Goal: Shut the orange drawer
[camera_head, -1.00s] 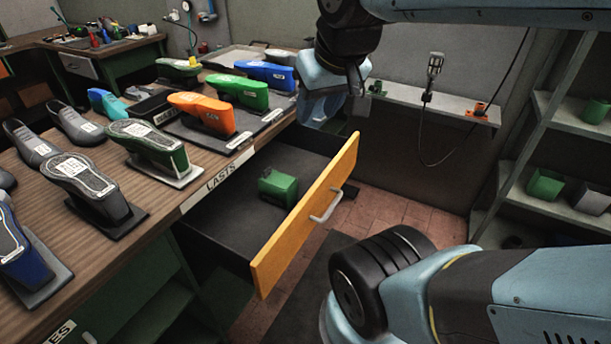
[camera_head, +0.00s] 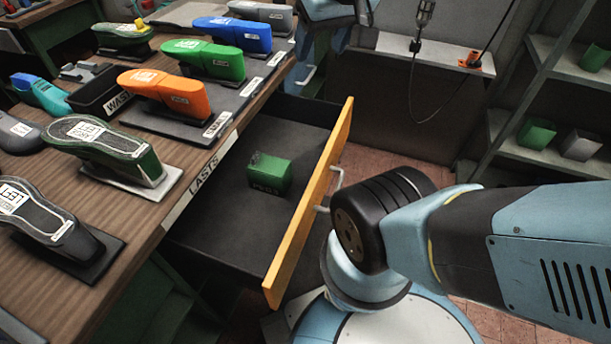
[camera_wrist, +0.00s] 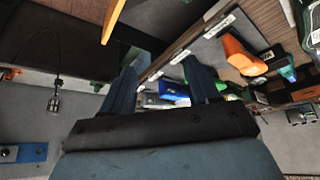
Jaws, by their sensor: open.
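The orange drawer (camera_head: 308,208) stands pulled out from the bench, its dark inside open to view. A grey bar handle (camera_head: 336,184) is on its outer face. A green block (camera_head: 269,173) lies inside on the drawer's floor. In the wrist view the orange front (camera_wrist: 114,17) shows at the top edge, apart from my gripper (camera_wrist: 161,84). My gripper's two fingers are spread, with nothing held between them.
Shoe lasts, including an orange one (camera_head: 165,94) and a green one (camera_head: 205,60), stand on the wooden bench (camera_head: 138,213). A wall shelf (camera_head: 425,54) is behind the drawer. A shelf rack (camera_head: 543,143) stands at right. Some tiled floor shows beyond the drawer.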

